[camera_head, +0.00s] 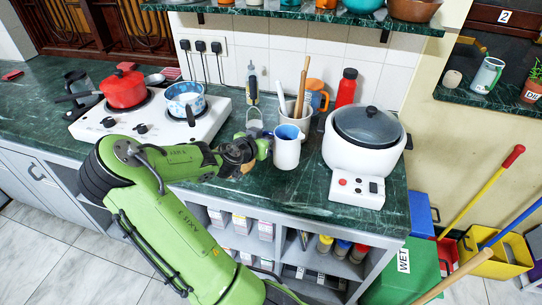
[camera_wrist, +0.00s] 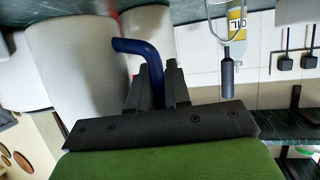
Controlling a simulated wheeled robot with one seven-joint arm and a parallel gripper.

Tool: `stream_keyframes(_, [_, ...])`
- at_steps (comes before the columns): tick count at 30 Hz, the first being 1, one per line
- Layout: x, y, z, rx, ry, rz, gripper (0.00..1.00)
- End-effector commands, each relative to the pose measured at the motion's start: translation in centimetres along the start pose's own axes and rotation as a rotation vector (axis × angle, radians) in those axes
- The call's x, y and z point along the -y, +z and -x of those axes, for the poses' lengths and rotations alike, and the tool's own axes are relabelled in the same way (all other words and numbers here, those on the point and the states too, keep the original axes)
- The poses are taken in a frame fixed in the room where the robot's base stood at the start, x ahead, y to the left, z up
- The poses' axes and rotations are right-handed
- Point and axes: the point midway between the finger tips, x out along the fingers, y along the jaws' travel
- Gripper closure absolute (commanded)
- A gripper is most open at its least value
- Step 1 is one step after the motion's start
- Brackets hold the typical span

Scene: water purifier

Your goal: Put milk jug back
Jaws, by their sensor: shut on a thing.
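The milk jug (camera_head: 286,150) is white with a blue inside and stands upright in the head view, over the counter between the stove and the rice cooker. My gripper (camera_head: 264,146) is at its left side. In the wrist view, my gripper (camera_wrist: 157,78) is shut on the jug's blue handle (camera_wrist: 136,47), with the pale jug body (camera_wrist: 80,65) to the left. I cannot tell whether the jug's base touches the counter.
The white rice cooker (camera_head: 362,145) stands close right of the jug. A utensil holder (camera_head: 296,112), an orange mug (camera_head: 317,92) and a red bottle (camera_head: 346,87) stand behind. A stove (camera_head: 205,120) with pots is left. The green counter (camera_head: 300,190) is clear in front.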

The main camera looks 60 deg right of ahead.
Motion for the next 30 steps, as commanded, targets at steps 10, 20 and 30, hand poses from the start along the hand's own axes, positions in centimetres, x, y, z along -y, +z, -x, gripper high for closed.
stream_keyframes(10, [0.0, 3.7, -1.5, -0.003, -0.001, -0.002, 1.0])
stream_keyframes(20, [0.0, 3.9, -1.6, -0.001, -0.001, -0.002, 0.73])
stream_keyframes(30, [0.0, 3.9, -1.6, -0.001, -0.001, -0.001, 0.57])
